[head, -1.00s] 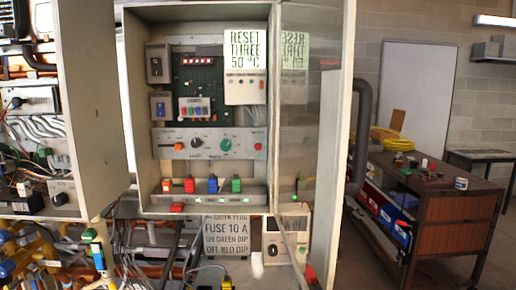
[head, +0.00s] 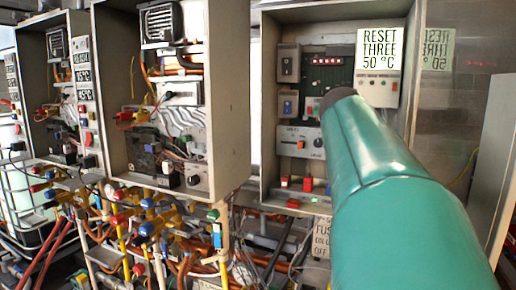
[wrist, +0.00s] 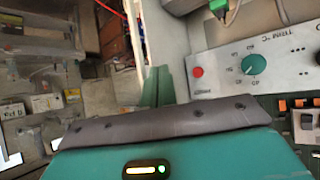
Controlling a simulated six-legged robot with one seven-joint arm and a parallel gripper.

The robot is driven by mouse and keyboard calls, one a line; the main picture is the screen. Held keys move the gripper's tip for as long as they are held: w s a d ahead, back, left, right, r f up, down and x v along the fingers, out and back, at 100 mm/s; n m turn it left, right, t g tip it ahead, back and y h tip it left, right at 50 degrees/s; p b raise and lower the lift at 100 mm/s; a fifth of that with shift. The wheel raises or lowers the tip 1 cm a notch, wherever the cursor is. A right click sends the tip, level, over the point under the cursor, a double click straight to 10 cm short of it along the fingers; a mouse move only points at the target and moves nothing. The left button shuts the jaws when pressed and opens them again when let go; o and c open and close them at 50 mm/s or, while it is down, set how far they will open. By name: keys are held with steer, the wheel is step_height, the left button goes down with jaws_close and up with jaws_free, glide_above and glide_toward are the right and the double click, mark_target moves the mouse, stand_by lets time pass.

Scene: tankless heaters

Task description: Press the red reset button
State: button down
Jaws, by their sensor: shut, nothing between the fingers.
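The red button (wrist: 198,72) is a small round button on the pale control panel (wrist: 285,62), beside the green dial (wrist: 254,65) in the wrist view. My gripper (wrist: 164,72) shows as narrow teal fingers, shut and empty. In that picture its fingers lie just left of the button and appear apart from it; depth is hard to judge.
The open heater cabinet (head: 268,100) bears a sign (head: 380,42) reading "RESET THREE 50 °C". Its open door (head: 452,110) stands at the right. Other cabinets (head: 230,90) with pipes and wires are at left. A green plug (wrist: 220,6) is near the wrist view's top.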

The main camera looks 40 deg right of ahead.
stand_by(0.3)
steer(key=w+d, duration=0.4)
steer(key=d, duration=0.3)
steer(key=shift+d, duration=0.4)
stand_by(1.9)
steer(key=shift+w+d, duration=0.2)
steer(key=shift+d, duration=0.15)
steer(key=shift+w+d, duration=0.2)
steer(key=shift+d, duration=0.15)
stand_by(0.6)
stand_by(0.3)
steer(key=shift+s+a, duration=0.35)
steer(key=shift+a, duration=0.35)
steer(key=shift+a, duration=0.1)
